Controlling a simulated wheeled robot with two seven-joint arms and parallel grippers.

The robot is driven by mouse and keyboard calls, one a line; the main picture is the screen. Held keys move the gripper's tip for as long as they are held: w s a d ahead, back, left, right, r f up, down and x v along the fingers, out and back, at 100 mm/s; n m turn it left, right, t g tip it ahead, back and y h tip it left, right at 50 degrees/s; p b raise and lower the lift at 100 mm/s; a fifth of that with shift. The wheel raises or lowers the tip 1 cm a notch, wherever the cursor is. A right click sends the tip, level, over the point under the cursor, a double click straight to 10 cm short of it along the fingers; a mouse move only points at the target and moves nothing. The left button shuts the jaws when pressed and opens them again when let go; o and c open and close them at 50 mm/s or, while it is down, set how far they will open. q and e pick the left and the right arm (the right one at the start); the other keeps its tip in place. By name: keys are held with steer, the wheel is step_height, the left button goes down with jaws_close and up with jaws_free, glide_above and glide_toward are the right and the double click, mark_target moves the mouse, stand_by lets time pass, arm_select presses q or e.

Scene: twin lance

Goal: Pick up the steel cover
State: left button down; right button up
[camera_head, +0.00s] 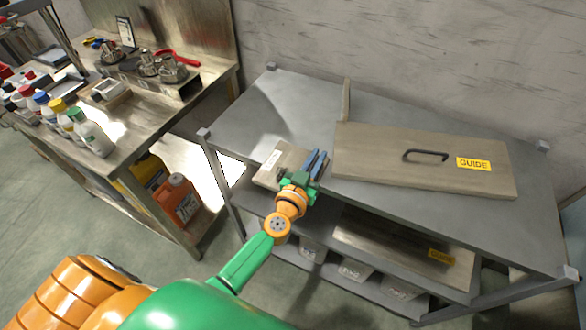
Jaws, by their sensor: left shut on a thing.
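The steel cover (272,173), a small flat beige-grey piece with a pale label, is at the front left edge of the grey metal table (240,137). My left gripper (317,163) comes in from the front with blue fingers, at the right side of this piece. It is shut on it, though the exact contact is partly hidden by the gripper. I cannot tell whether the piece touches the tabletop. My right gripper is not in view.
A large beige panel (375,165) with a black handle and yellow GUIDE label lies on the table to the right. A workbench (138,120) with bottles stands left. The table's back left is clear.

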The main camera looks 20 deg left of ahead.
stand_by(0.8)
arm_select(q)
step_height(320, 180, up, 10)
steer(key=p, duration=1)
steer(key=shift+r, duration=0.2)
steer(key=s+a+r+m+h+b, duration=0.1)
steer(key=s+a+m+h+b, duration=0.15)
steer(key=s+a+h, duration=0.2)
steer(key=s+d+r+m+g+h, duration=0.1)
steer(key=s+r+m+g+h, duration=0.2)
steer(key=s, duration=0.4)
steer(key=s+d+r+m+g+h+b, duration=0.1)
steer(key=s+r+m+g+h, duration=0.3)
steer(key=s+m+h, duration=0.1)
steer(key=shift+s+d+r+h, duration=0.2)
steer(key=shift+s+d+h, duration=0.2)
steer(key=shift+s, duration=0.8)
